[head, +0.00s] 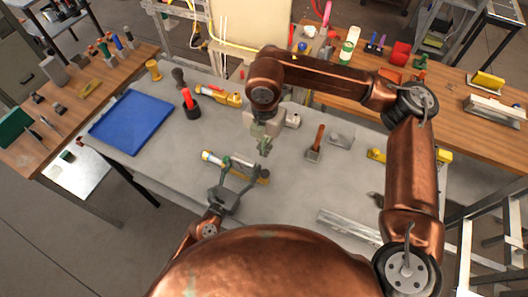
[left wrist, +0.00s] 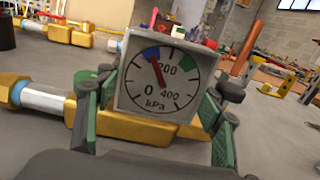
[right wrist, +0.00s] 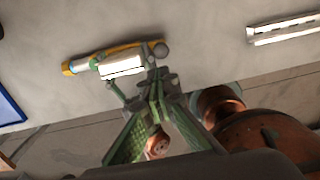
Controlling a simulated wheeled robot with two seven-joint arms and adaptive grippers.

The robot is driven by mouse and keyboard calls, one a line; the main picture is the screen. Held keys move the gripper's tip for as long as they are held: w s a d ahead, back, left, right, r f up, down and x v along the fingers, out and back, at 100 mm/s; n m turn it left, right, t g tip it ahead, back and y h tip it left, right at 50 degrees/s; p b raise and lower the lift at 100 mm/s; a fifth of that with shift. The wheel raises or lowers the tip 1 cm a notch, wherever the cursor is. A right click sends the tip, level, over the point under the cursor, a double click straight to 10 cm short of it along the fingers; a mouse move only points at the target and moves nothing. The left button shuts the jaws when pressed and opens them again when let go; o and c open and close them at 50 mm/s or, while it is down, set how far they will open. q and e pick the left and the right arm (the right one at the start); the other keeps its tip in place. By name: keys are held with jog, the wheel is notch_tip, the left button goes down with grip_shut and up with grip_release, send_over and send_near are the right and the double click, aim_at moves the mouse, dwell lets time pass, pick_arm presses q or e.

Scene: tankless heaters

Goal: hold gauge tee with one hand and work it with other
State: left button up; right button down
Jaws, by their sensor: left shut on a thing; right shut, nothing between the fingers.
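The gauge tee (head: 211,157) lies low over the grey bench, with a brass body, a silver-and-blue end and a square white gauge. In the left wrist view its gauge (left wrist: 165,80) faces the camera, marked in kPa, with the red needle up and left at a blue band. My left gripper (head: 241,165) is shut on the gauge tee, one green finger on each side of the gauge. My right gripper (head: 265,150) is shut and empty, pointing down just beyond the tee. The right wrist view shows the tee (right wrist: 88,63) beyond its closed fingertips (right wrist: 160,82); contact cannot be told.
A blue tray (head: 130,120) lies at the bench's left. A similar brass fitting (head: 220,95) and a black cup with a red item (head: 191,105) stand behind. The bench front left is clear.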

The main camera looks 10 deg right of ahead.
aim_at(265, 172)
notch_tip(265, 172, down, 12)
dwell(0.4)
jog(key=shift+f, duration=1.2)
notch_tip(265, 172, up, 14)
dwell(2.0)
